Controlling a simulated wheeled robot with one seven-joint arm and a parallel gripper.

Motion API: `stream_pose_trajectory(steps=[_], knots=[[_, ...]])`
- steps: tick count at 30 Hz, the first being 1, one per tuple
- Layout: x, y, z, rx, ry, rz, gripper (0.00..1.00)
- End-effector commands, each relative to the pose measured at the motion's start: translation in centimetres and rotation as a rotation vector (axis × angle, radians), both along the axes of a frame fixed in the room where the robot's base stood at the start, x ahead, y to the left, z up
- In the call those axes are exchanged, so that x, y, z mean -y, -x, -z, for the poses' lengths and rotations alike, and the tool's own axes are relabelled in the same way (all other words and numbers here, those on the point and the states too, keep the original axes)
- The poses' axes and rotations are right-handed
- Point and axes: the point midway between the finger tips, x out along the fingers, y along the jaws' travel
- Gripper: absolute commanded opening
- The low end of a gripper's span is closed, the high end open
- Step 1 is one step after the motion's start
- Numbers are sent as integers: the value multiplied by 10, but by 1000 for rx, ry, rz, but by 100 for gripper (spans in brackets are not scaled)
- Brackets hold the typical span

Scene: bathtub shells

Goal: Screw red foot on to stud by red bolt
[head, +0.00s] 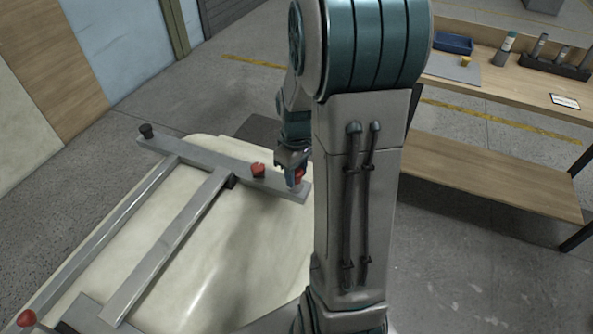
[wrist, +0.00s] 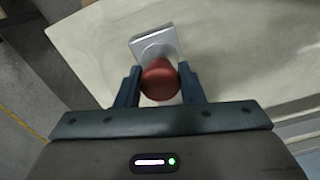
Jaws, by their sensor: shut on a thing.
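My gripper (head: 294,178) is at the right end of the grey crossbar (head: 210,160) that lies over the upturned tub shell (head: 255,235). It is shut on a red foot (wrist: 160,82), with one blue finger on each side. In the wrist view the foot is over the bar's end (wrist: 150,42). The stud under it is hidden, and I cannot tell whether foot and stud touch. A red piece, which looks like the red bolt (head: 258,170), sits on the crossbar just left of my gripper.
A black foot (head: 146,131) stands at the crossbar's left end. Another red foot (head: 26,318) is at the lower left. Two long grey rails (head: 165,250) run toward the front. A workbench (head: 500,85) with a blue tray (head: 453,43) stands at right, apart from the tub.

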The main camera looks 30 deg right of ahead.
Motion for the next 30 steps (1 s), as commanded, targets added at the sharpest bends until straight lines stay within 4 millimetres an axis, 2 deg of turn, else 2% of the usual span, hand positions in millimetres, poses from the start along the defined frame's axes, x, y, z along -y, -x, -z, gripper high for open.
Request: stream_pose_trajectory(steps=[20, 21, 23, 30], knots=[[0, 0, 18, 0, 0, 0, 12], [0, 0, 17, 1, 1, 0, 46], [0, 0, 16, 0, 0, 0, 60], [0, 0, 16, 0, 0, 0, 60]])
